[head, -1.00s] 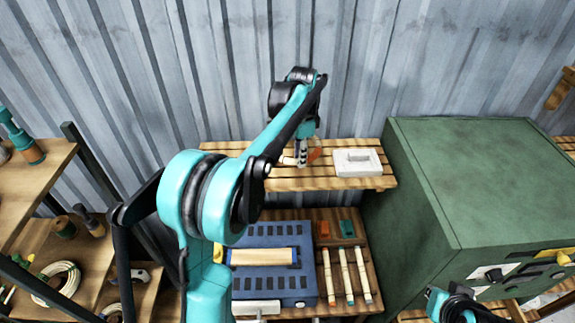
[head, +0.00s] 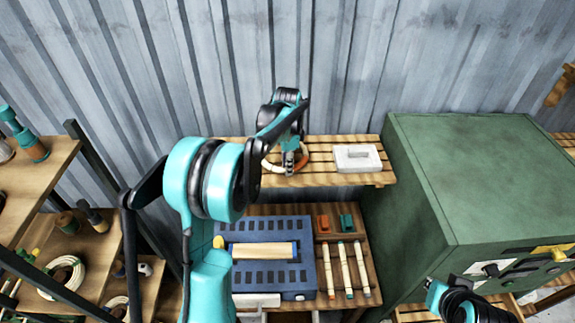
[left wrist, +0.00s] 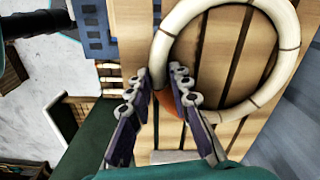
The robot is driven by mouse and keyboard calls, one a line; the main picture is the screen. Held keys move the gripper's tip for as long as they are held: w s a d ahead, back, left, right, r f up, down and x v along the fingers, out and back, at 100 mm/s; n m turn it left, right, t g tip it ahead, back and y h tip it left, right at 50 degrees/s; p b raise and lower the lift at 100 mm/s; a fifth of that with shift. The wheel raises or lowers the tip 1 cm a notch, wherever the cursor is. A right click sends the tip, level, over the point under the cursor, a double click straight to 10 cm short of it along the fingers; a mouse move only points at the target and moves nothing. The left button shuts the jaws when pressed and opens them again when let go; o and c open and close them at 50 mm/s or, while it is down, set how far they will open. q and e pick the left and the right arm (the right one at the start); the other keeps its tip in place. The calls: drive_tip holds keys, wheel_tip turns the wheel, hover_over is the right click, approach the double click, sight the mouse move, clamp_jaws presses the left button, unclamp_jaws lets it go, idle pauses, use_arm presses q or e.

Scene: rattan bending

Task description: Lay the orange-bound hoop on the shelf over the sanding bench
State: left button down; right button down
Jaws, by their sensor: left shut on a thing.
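The orange-bound hoop (left wrist: 288,75) is a pale ring with thin dark ties and an orange binding (left wrist: 187,97). My left gripper (left wrist: 160,77) is shut on its rim beside the binding. In the head view the left gripper (head: 289,170) is over the slatted shelf (head: 330,179), and the hoop (head: 271,168) shows around it, partly hidden. The hoop looks about flat over the slats; I cannot tell whether it touches them. My right arm's end (head: 437,294) is at the lower right, and its fingers cannot be made out.
A white block-like item (head: 358,158) sits on the shelf right of the hoop. A large green cabinet (head: 480,170) stands close to the shelf's right end. Below are a blue slotted unit (head: 273,284) and several sticks (head: 346,272). A corrugated wall (head: 340,60) is behind.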

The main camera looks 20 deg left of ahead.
use_arm(q)
drive_tip(key=c, duration=1.4)
unclamp_jaws()
drive_tip(key=shift+w+f, duration=0.1)
drive_tip(key=shift+r, duration=0.4)
wheel_tip(320, 180, up, 11)
drive_tip(key=s+d+r+n+t, duration=0.2)
drive_tip(key=s+d+n, duration=0.15)
drive_tip(key=s, duration=0.35)
drive_tip(key=s+d+f+n+t, duration=0.2)
drive_tip(key=s+d+f+n, duration=0.1)
drive_tip(key=s, duration=0.6)
drive_tip(key=s+d+f+n+t, duration=0.3)
drive_tip(key=s+f, duration=0.3)
drive_tip(key=s, duration=0.3)
drive_tip(key=shift+d+n+b, duration=0.3)
drive_tip(key=shift+n+b, duration=0.05)
drive_tip(key=shift+b, duration=0.05)
